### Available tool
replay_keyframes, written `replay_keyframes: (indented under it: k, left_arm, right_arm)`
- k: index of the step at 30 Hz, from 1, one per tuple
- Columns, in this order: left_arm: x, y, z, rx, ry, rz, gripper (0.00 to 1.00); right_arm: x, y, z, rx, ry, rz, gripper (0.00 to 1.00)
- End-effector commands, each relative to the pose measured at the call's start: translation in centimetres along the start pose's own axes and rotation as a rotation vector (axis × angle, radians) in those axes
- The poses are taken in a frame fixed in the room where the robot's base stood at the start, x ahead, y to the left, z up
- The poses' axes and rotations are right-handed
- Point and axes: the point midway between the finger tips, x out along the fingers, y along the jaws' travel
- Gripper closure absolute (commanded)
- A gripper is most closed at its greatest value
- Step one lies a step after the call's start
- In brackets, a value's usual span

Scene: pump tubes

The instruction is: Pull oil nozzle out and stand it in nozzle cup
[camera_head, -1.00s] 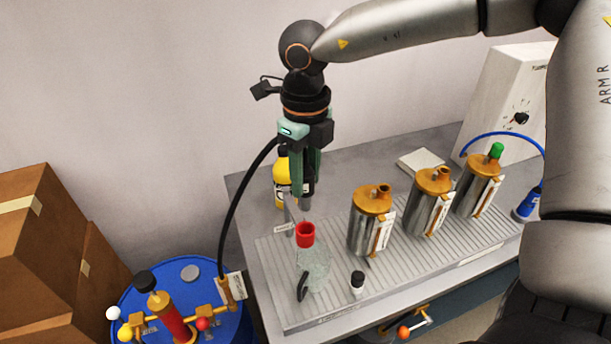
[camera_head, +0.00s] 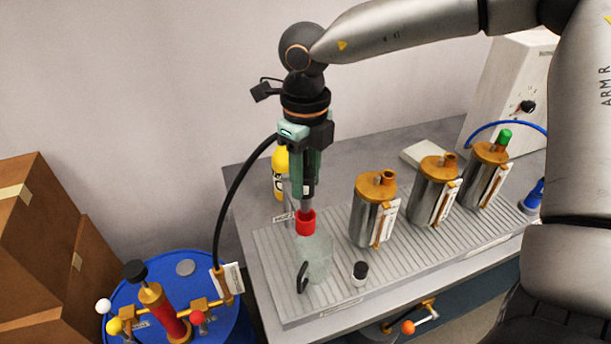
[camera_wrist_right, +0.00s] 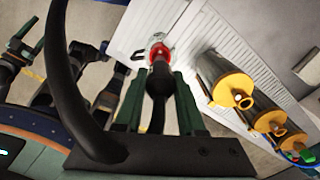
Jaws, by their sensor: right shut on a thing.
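My right gripper (camera_head: 308,188) points down and is shut on the oil nozzle (camera_head: 306,205), a dark piece with a grey tip on the black hose (camera_head: 229,200). In the right wrist view the nozzle (camera_wrist_right: 159,78) lies between the green fingers. Its tip meets the red mouth (camera_head: 306,223) of a clear jug (camera_head: 316,256); I cannot tell how far it goes in. A grey upright piece (camera_head: 289,194) with a small label stands just behind, partly hidden by the gripper; I cannot tell if it is the nozzle cup. My left gripper is not seen.
The jug stands on a ribbed tray (camera_head: 275,270). Three steel canisters with orange lids (camera_head: 376,187) stand to its right, a small black-capped bottle (camera_head: 360,272) in front. A yellow bottle (camera_head: 279,168) is behind. The hose runs to a blue drum (camera_head: 232,318).

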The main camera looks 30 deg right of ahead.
Motion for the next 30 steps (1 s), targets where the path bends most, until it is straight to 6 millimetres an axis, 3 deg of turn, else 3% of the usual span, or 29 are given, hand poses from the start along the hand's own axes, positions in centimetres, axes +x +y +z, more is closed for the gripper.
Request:
replay_keyframes:
  k: [30]
  left_arm:
    - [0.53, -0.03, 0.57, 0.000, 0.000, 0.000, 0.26]
  right_arm:
    - [0.02, 0.01, 0.00, 0.000, -0.001, 0.000, 1.00]
